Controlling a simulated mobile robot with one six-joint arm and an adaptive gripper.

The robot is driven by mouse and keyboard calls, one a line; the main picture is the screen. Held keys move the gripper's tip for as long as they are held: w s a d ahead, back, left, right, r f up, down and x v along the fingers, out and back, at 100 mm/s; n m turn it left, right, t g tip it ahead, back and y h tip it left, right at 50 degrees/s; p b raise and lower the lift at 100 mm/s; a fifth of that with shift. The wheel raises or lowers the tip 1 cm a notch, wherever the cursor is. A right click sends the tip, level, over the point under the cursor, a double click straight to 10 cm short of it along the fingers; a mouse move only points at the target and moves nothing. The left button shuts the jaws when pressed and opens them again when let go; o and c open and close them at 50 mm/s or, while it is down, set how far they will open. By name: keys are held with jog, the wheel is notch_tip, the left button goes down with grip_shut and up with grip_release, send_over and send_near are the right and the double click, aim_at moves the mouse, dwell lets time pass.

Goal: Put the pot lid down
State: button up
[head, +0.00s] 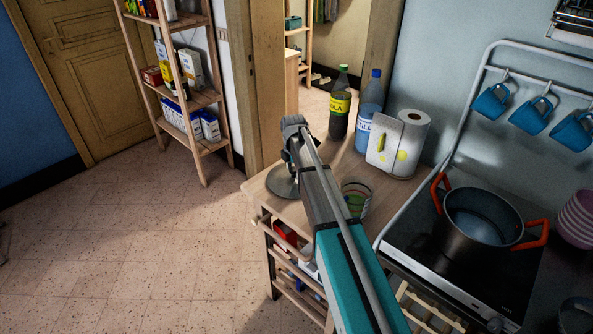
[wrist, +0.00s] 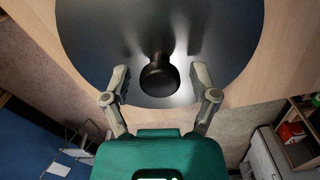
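The pot lid (head: 281,184) is a grey metal disc at the left end of the wooden cart top, partly hidden by my arm in the head view. In the wrist view the lid (wrist: 95,35) fills the upper middle, lying against the wooden surface, with its black knob (wrist: 158,75) facing me. My gripper (wrist: 160,73) is open, one finger on each side of the knob, with visible gaps between. The pot (head: 478,218), dark with orange handles, stands without a lid on the stove at the right.
The wooden cart (head: 378,190) also holds a glass (head: 355,198), a dark cola bottle (head: 340,105), a blue bottle (head: 369,112) and a paper towel roll (head: 413,130). The stove (head: 425,255) adjoins on the right. Open floor (head: 120,240) lies to the left.

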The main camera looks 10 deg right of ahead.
aim_at(294, 171)
jog(key=shift+r, duration=0.1)
dwell(0.3)
notch_tip(294, 171, up, 12)
jog(key=p, duration=1.2)
dwell(0.7)
jog(key=s+d+m, duration=0.1)
jog(key=s+m, duration=2.1)
jog(key=s, duration=0.7)
jog(key=shift+s, duration=0.15)
